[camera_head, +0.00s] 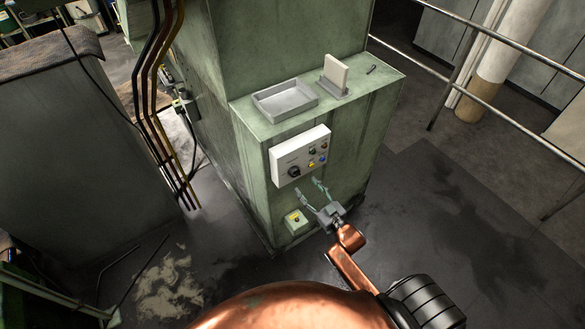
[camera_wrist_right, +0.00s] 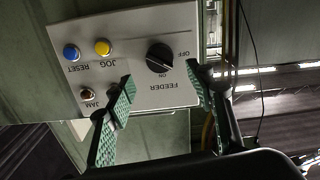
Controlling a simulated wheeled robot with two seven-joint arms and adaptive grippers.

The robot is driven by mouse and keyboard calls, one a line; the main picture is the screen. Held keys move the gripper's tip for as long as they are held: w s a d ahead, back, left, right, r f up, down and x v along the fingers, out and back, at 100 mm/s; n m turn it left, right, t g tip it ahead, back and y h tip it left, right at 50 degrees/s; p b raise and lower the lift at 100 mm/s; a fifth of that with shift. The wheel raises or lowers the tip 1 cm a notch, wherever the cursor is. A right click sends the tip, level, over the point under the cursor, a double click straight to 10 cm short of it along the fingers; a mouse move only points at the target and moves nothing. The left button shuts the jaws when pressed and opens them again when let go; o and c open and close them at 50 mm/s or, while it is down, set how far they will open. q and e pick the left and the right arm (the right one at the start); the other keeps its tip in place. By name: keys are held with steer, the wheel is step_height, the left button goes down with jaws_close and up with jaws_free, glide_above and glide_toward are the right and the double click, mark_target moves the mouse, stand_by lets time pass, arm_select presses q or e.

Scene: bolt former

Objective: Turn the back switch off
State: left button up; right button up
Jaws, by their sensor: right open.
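A white control panel (camera_head: 300,156) is on the green machine's front. It carries a black rotary knob (camera_head: 293,172), which also shows in the right wrist view (camera_wrist_right: 159,57) beside the words FEEDER, OFF and ON, upside down there. I cannot tell which mark the knob points to. No switch is labelled "back". My right gripper (camera_head: 308,187) is open and empty just below the panel. In the right wrist view its green-padded fingers (camera_wrist_right: 166,82) are spread to either side of the knob's column, apart from the knob. My left gripper is out of view.
Beside the knob are a blue button (camera_wrist_right: 71,54), a yellow button (camera_wrist_right: 103,47) and a JAM lamp or button (camera_wrist_right: 88,94). A grey tray (camera_head: 285,100) sits on the ledge above. Dark cables hang left.

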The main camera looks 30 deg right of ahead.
mark_target(297, 175)
steer(key=w+m+b, duration=0.1)
steer(key=w, duration=0.1)
steer(key=w+m+b, duration=0.1)
steer(key=w, duration=0.2)
steer(key=w+m+b, duration=0.1)
steer(key=w, duration=0.1)
steer(key=shift+w+a+f+m, duration=0.1)
steer(key=shift+w+a+m, duration=0.2)
steer(key=shift+w+m, duration=0.1)
steer(key=shift+s+r+m+p, duration=0.1)
steer(key=shift+r+m+p, duration=0.2)
steer(key=shift+m+p, duration=0.75)
steer(key=shift+m, duration=0.15)
steer(key=shift+f+m, duration=0.25)
steer(key=shift+m, duration=0.45)
steer(key=shift+c, duration=0.7)
